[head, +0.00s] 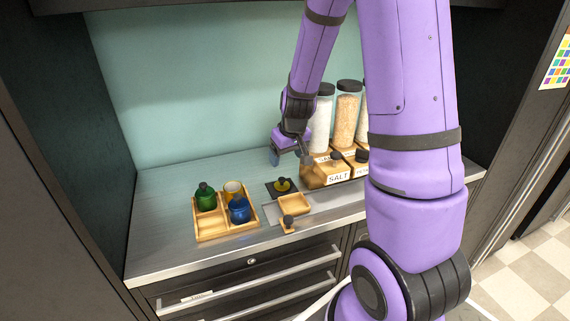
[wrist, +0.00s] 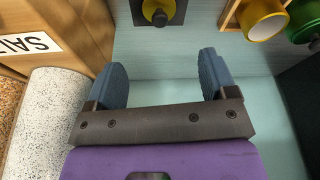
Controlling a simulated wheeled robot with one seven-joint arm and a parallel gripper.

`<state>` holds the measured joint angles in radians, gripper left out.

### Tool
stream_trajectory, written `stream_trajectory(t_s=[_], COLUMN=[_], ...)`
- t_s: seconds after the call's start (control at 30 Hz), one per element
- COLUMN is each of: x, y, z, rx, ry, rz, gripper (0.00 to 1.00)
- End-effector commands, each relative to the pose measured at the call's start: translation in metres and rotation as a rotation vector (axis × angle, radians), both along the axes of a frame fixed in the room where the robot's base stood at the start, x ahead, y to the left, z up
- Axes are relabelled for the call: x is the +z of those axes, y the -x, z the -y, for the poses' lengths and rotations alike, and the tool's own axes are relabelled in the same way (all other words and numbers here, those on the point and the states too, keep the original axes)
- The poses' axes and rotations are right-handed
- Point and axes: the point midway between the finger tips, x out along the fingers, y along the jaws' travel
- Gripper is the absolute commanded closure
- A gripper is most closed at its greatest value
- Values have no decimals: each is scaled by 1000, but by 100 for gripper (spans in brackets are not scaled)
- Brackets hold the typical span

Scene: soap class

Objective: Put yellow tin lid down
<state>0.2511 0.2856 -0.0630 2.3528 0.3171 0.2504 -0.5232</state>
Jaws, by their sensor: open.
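The yellow tin lid (head: 283,184) with its dark knob lies on a small dark square mat (head: 271,189) on the counter. In the wrist view the lid (wrist: 159,10) shows at the top edge, partly cut off, on the mat (wrist: 136,14). My gripper (head: 286,152) is open and empty, behind the lid and apart from it. In the wrist view its two blue-grey fingers (wrist: 161,66) are spread with only bare counter between them. The yellow tin (head: 233,187) stands lidless in a wooden divided tray (head: 197,235); its open mouth (wrist: 264,22) shows in the wrist view.
A green jar (head: 206,199) and a blue jar (head: 240,211) share the tray. A small wooden dish (head: 295,204) and a wooden piece with a dark knob (head: 288,224) lie at the front. The salt box (head: 338,178) and tall jars (head: 346,117) stand at right. The back left counter is clear.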

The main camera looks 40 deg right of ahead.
Motion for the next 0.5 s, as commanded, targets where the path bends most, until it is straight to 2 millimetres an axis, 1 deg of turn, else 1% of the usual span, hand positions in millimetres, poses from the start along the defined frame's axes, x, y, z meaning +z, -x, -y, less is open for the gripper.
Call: stream_trajectory(t_s=[0.17, 0.27, 0.37, 0.5], x=[11, 23, 45, 88], y=[3, 5, 11, 29], z=[-1, -6, -18, -42], rx=[1, 5, 16, 38], ry=[-1, -4, -12, -26], rz=[2, 9, 26, 56], gripper=[22, 22, 22, 22])
